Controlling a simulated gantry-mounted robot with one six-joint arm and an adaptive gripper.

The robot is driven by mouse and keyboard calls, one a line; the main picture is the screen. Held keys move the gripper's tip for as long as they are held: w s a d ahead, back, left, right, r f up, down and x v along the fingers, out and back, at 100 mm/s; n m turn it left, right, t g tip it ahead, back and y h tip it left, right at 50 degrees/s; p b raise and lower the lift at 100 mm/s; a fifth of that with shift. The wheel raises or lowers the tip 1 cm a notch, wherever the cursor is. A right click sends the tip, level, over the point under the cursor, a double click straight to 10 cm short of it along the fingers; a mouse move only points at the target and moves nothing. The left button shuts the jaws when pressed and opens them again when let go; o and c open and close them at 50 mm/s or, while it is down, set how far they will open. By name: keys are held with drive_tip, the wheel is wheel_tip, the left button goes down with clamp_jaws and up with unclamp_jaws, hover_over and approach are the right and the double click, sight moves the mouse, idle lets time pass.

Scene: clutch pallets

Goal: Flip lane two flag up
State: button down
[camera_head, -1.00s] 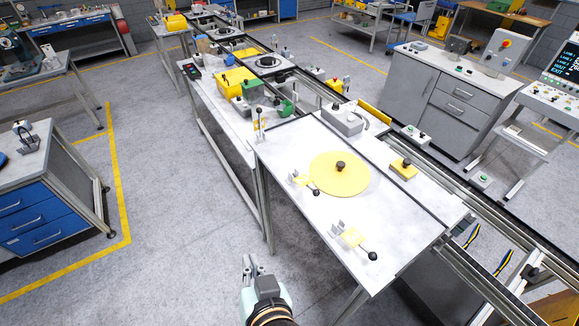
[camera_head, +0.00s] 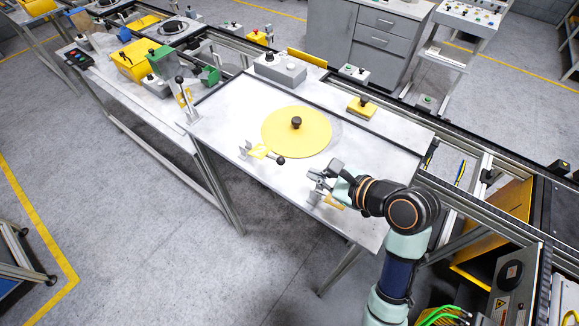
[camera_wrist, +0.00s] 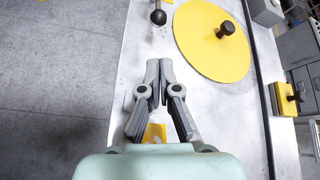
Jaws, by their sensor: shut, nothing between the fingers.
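Three small yellow flags with black-ball levers line the near edge of the white table (camera_head: 215,125). The left flag (camera_head: 186,97) has its lever upright. The middle flag (camera_head: 260,152) lies flat, its ball (camera_head: 281,160) pointing right; a black ball also shows at the top of the wrist view (camera_wrist: 158,17). The third flag (camera_head: 334,202) is mostly hidden by my gripper; a yellow piece shows below the fingers in the wrist view (camera_wrist: 153,133). Lane numbers are not legible. My gripper (camera_head: 314,180) is shut and empty above the table, right of the middle flag's ball.
A yellow disc (camera_head: 285,135) with a black knob (camera_head: 296,123) lies mid-table, beyond the middle flag. A grey box (camera_head: 279,70) and a yellow block (camera_head: 361,107) stand along the far side. A conveyor rail runs behind. Floor is open at left.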

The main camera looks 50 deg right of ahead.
drive_tip(key=x, duration=1)
drive_tip(key=shift+r, duration=0.1)
